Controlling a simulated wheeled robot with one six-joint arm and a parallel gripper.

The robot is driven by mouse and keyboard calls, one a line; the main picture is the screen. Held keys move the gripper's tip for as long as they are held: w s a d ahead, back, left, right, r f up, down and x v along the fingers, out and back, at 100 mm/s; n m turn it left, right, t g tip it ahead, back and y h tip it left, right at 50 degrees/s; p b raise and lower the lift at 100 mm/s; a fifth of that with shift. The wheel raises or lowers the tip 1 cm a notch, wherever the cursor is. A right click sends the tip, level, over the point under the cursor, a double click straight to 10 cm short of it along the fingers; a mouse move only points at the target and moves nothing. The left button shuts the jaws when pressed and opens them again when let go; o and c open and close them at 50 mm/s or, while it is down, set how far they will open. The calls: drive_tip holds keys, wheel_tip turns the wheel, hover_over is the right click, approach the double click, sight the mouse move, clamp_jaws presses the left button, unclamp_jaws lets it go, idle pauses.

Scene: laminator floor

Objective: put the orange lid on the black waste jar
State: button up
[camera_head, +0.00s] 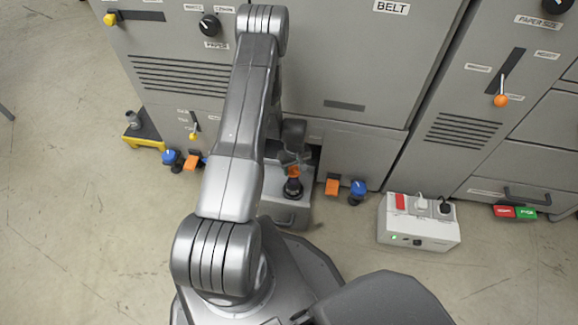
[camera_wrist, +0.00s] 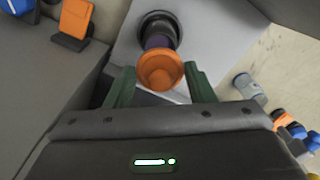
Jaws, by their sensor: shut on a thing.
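The black waste jar (camera_head: 293,188) stands on a grey drawer front or ledge (camera_head: 273,208) low in the machine. In the wrist view the jar (camera_wrist: 158,31) shows as a black round rim with a dark purplish inside. The orange lid (camera_wrist: 160,69) is between the green fingers of my gripper (camera_wrist: 160,88), which is shut on it. In the wrist view the lid overlaps the jar's near side. In the head view the lid (camera_head: 293,171) shows just above the jar's top, partly hidden by my gripper (camera_head: 291,162). I cannot tell whether lid and jar touch.
Orange pedals or switches (camera_head: 332,187) and blue knobs (camera_head: 357,192) flank the recess on both sides. A white power box (camera_head: 418,222) with plugs stands on the floor at right. A yellow stand (camera_head: 146,137) with a grey bottle (camera_head: 132,119) is at left. Open floor lies at left.

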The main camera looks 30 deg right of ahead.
drive_tip(key=shift+f+b, duration=0.75)
drive_tip(key=shift+f, duration=1.2)
wheel_tip(320, 180, down, 2)
drive_tip(key=shift+f+b, duration=0.1)
drive_tip(key=shift+b, duration=0.9)
drive_tip(key=shift+b, duration=0.5)
drive_tip(key=shift+f+b, duration=0.1)
drive_tip(key=shift+b, duration=0.5)
idle(0.4)
drive_tip(key=o, duration=1.5)
